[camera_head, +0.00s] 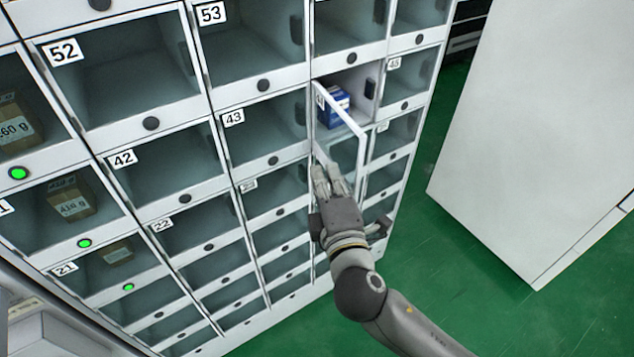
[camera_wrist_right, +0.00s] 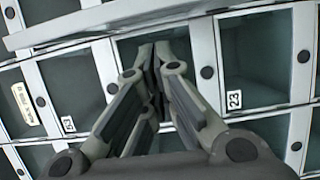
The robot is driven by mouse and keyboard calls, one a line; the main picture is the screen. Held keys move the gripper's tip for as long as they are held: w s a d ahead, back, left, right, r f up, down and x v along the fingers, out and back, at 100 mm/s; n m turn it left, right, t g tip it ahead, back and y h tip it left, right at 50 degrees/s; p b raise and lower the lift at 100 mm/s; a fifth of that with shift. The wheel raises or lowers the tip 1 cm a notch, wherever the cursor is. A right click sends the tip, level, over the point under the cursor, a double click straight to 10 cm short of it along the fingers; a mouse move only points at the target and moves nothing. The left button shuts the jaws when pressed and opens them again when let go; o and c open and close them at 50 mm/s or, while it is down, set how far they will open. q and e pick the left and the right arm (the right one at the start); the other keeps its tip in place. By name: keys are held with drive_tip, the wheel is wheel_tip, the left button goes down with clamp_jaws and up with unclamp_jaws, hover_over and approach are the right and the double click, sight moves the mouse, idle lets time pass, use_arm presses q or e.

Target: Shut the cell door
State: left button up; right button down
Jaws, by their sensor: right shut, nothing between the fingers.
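The cell door (camera_head: 349,112) is a white-framed panel with a clear pane. It stands open, swung out from its cell in the right part of the locker wall. A blue box (camera_head: 333,108) sits in that open cell, partly behind the door. My right gripper (camera_head: 326,178) is shut and empty, just below and left of the door's outer corner. I cannot tell whether it touches the door. In the right wrist view its fingers (camera_wrist_right: 153,55) are together in front of lower cells, and a pale bar, probably the door's edge, crosses the top. My left gripper is not in view.
The white locker wall has many shut, numbered cells with round dark buttons. Cells at the left hold brown boxes (camera_head: 72,200) and show green lights (camera_head: 84,243). A large white cabinet (camera_head: 535,130) stands at the right. Green floor (camera_head: 470,270) lies clear between.

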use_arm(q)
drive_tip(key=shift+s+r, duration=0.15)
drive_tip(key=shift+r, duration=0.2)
use_arm(e)
drive_tip(key=shift+w+d, duration=0.25)
drive_tip(key=shift+d, duration=0.45)
drive_tip(key=shift+d, duration=0.1)
